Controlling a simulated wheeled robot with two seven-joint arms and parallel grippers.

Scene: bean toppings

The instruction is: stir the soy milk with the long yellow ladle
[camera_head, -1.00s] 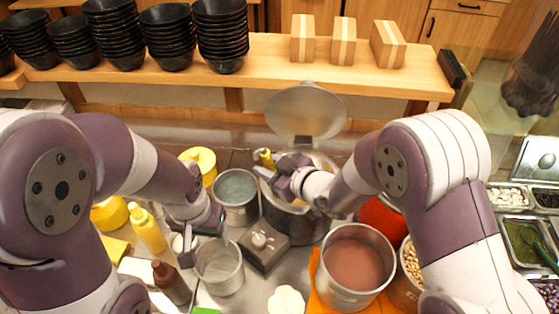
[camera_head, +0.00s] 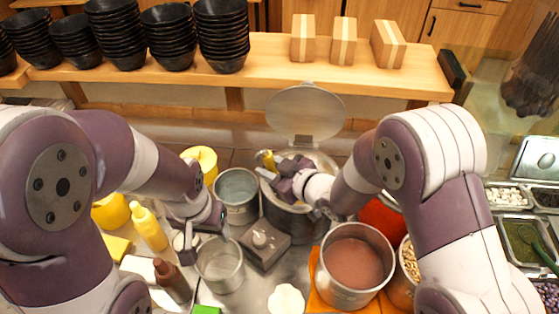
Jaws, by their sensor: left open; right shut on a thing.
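The soy milk pot (camera_head: 296,222) is a metal pot at the centre with its round lid (camera_head: 306,113) raised behind it. My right gripper (camera_head: 276,176) is over the pot's left rim and shut on the long yellow ladle (camera_head: 267,160), whose yellow handle end sticks up above the fingers. The ladle's lower part and the milk are mostly hidden by my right gripper and arm. My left gripper (camera_head: 192,240) is open and low on the left, close to the empty metal pot; its fingertips are hard to make out.
A metal pot (camera_head: 238,206) stands just left of the soy milk pot, and an empty one (camera_head: 221,279) in front of it. A pot of brown liquid (camera_head: 352,295) stands front right. Yellow bottle (camera_head: 149,228) and brown bottle (camera_head: 172,281) stand left. Black bowls (camera_head: 221,35) line the shelf.

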